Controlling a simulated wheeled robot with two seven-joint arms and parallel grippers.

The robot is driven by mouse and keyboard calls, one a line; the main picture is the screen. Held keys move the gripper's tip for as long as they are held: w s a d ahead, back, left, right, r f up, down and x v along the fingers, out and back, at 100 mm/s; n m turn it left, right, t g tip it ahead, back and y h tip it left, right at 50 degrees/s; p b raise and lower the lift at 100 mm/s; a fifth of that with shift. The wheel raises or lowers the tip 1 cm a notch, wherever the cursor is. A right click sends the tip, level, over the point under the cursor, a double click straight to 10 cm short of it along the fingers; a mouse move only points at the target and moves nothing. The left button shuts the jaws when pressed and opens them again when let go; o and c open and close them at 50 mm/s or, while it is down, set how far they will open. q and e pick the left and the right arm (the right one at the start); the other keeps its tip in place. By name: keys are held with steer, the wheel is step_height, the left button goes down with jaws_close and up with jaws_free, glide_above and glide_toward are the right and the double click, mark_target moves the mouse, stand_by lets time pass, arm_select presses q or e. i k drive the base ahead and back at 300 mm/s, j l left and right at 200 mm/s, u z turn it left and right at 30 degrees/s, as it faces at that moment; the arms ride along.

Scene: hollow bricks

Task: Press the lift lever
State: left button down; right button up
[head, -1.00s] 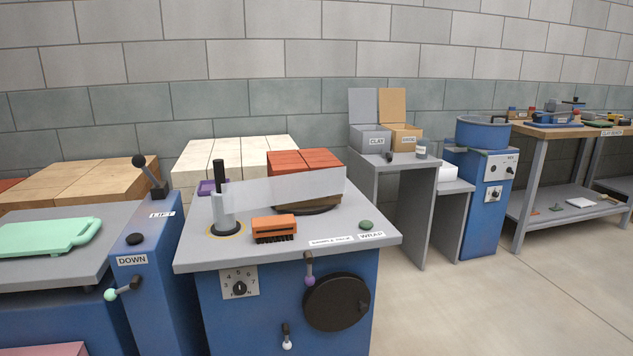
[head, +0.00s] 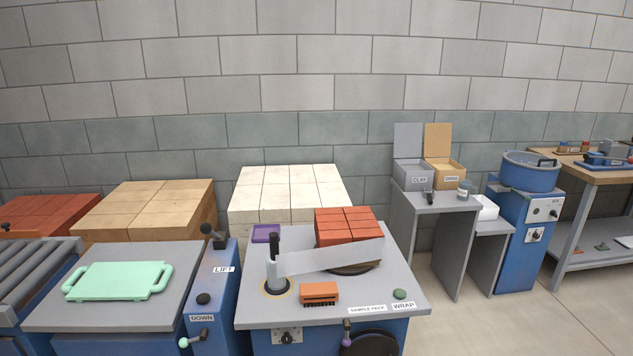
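The lift lever (head: 213,235) is a dark lever with a black round knob. It stands at the back of a narrow blue console, just behind the "LIFT" label (head: 224,269). A black button (head: 203,299) sits nearer the front of the same console, above the "DOWN" label (head: 202,318). A small crank with a mint knob (head: 190,340) is on the console's front. Neither of my grippers shows in the head view.
Left of the console, a grey table (head: 60,318) holds a mint tray (head: 118,281). Right of it, the wrap table (head: 393,272) carries red bricks (head: 347,225), a film sheet (head: 320,258) and an orange brush (head: 319,292). Brick stacks stand behind. Open floor lies at right.

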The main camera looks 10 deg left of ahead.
mark_target(206, 228)
steer(key=u, duration=1)
